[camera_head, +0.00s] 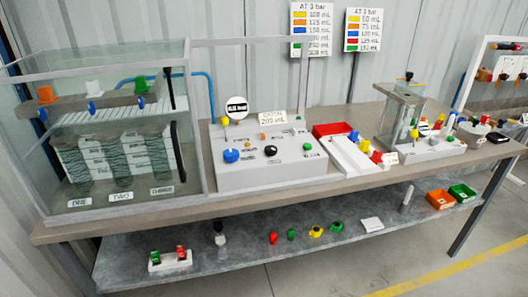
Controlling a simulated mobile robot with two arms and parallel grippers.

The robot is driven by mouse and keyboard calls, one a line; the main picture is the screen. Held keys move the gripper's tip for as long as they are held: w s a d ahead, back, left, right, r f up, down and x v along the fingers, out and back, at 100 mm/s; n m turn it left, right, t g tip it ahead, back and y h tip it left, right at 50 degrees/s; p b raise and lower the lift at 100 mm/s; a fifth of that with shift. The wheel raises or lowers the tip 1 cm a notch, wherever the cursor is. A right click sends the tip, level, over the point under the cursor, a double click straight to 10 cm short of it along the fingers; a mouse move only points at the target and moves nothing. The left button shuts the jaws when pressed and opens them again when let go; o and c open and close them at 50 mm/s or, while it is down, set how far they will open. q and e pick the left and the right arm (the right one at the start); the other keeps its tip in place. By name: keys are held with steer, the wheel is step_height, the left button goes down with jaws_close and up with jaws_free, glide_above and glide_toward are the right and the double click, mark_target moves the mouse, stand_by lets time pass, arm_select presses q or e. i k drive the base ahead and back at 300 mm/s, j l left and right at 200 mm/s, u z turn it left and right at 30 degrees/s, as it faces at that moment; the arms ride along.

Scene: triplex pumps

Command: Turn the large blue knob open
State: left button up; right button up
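The large blue knob (231,155) sits on the left part of the white sloped control box (265,179), which stands on the workbench. It is round and stands out from the panel. Its exact turn position is too small to tell. A black knob (270,151), a green knob (308,147) and a small yellow knob (225,121) are on the same box. Neither of my grippers shows in the head view, and nothing covers the blue knob.
A clear tank (180,60) with three coiled columns stands left of the box. A red tray (331,129) and a white block with coloured pieces stand to its right. The lower shelf (240,260) holds several small parts. The floor in front is clear.

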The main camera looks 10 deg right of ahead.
mark_target(230, 155)
steer(key=i+l+u, duration=0.1)
steer(key=l, duration=0.25)
steer(key=i+l+u, duration=0.1)
steer(key=l, duration=0.25)
steer(key=i+l+u, duration=0.1)
steer(key=i+l, duration=0.15)
steer(key=i+l+u, duration=0.1)
steer(key=l, duration=0.4)
steer(key=i+l, duration=0.1)
steer(key=l, duration=0.25)
steer(key=u, duration=0.05)
